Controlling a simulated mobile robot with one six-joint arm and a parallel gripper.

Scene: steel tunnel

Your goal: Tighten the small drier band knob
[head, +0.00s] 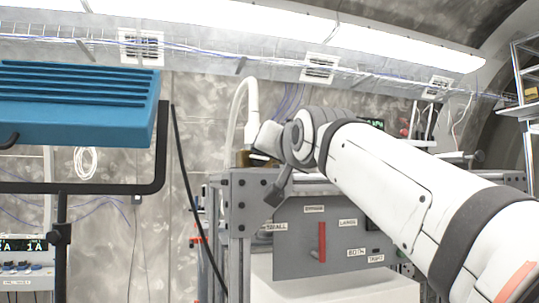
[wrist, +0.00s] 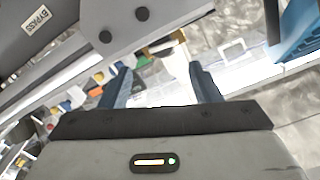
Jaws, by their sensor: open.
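I cannot pick out the small drier band knob in either view.
A grey metal frame (head: 241,240) holds the panel. A blue ribbed lamp (head: 80,95) on a black stand (head: 62,235) stands at the left. In the wrist view, a grey panel with a BYPASS label (wrist: 42,18) is at upper left, with blurred coloured items (wrist: 75,95) below it.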

